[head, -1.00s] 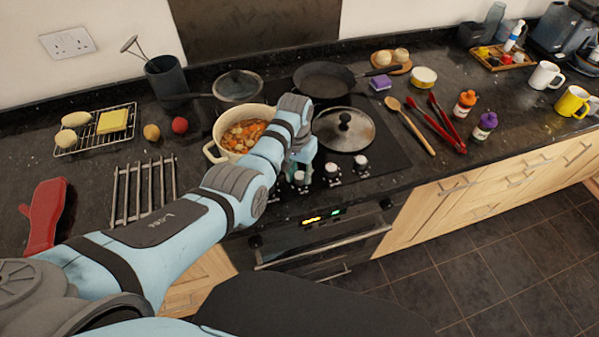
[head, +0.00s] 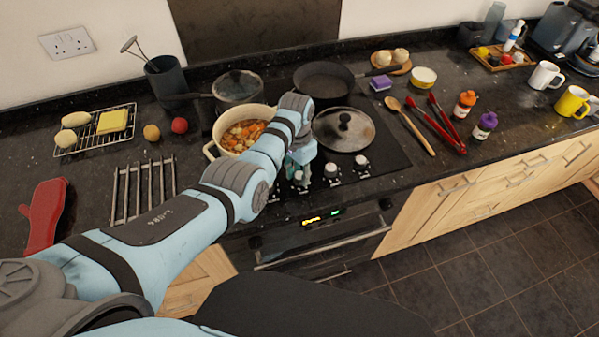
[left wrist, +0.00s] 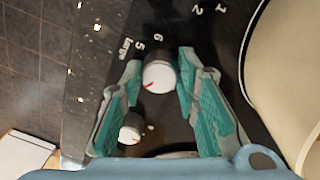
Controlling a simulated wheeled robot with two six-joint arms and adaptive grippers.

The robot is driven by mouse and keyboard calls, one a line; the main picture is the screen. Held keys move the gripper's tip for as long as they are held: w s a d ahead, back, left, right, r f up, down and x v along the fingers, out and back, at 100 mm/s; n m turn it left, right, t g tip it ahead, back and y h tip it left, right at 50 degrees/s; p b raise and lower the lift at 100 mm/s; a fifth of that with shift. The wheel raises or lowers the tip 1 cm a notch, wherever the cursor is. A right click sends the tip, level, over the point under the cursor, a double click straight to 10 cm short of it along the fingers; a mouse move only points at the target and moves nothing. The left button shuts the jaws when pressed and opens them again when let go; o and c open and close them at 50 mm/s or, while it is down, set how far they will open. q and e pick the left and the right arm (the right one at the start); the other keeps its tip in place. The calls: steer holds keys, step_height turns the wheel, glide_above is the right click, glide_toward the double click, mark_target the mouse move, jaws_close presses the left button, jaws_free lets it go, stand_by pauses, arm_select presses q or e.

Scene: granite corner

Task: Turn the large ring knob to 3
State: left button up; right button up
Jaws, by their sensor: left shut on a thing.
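The large ring knob (left wrist: 158,76) is a white round knob with a red mark, beside the printed word "large" in the left wrist view. The printed numbers 1, 2, 5 and 6 show around it. Its red mark points to the lower left, towards one finger, and the number it meets is not clear. My left gripper (left wrist: 160,85) has a teal finger on each side of this knob and is shut on it. In the head view the gripper (head: 300,160) is at the hob's front edge, partly hidden by my arm. My right gripper is not in view.
Another knob (left wrist: 131,133) sits close to the left finger. A cream pot of stew (head: 243,133) stands right behind my wrist. A lidded pan (head: 343,130) is to the right. More knobs (head: 331,171) line the front edge, above the oven (head: 320,240).

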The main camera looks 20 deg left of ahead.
mark_target(297, 174)
arm_select(q)
steer(key=o, duration=1.2)
steer(key=shift+s+f, duration=0.15)
steer(key=shift+c, duration=0.2)
steer(key=shift+r, duration=0.45)
step_height(297, 174, up, 11)
steer(key=shift+w+a, duration=0.25)
steer(key=shift+a, duration=0.05)
